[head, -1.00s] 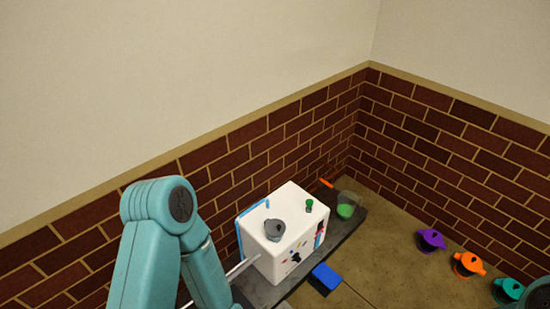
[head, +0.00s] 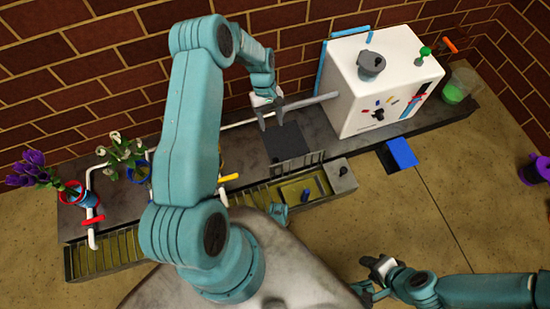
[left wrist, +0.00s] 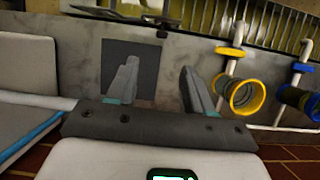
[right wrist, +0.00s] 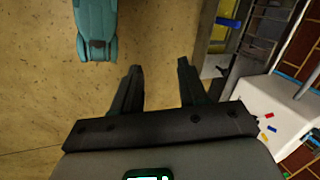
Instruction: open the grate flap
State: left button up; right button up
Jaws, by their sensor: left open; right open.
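A barred grate piece (head: 298,163), which looks like the flap, stands raised along the back edge of a yellow-lined trough opening (head: 290,190) in the head view. Its exact tilt is hard to tell. A dark square plate (head: 286,143) lies on the counter just behind it and shows in the left wrist view (left wrist: 131,48). My left gripper (head: 271,124) is open and empty above the counter by this plate, apart from the bars. My right gripper (head: 367,277) is open and empty over the floor, in front of the counter.
A white box (head: 375,85) with a grey knob stands on the counter to the right. Flower pots (head: 84,198) and white pipes with a red handle (head: 92,219) and a yellow handle (head: 228,178) are to the left. A blue block (head: 402,152) juts from the counter's front.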

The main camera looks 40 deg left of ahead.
pick_arm(q)
jog(key=b+x, duration=0.5)
jog(key=x, duration=1.1)
jog(key=shift+a+f+b, duration=0.25)
jog(key=shift+a+b, duration=0.05)
jog(key=shift+a, duration=0.05)
pick_arm(e)
notch_tip(320, 180, down, 6)
jog(key=w, duration=0.2)
jog(key=shift+w+d+t, duration=0.25)
jog(key=shift+d+t, duration=0.15)
jog(key=shift+d, duration=0.05)
pick_arm(q)
jog(key=shift+s, duration=0.1)
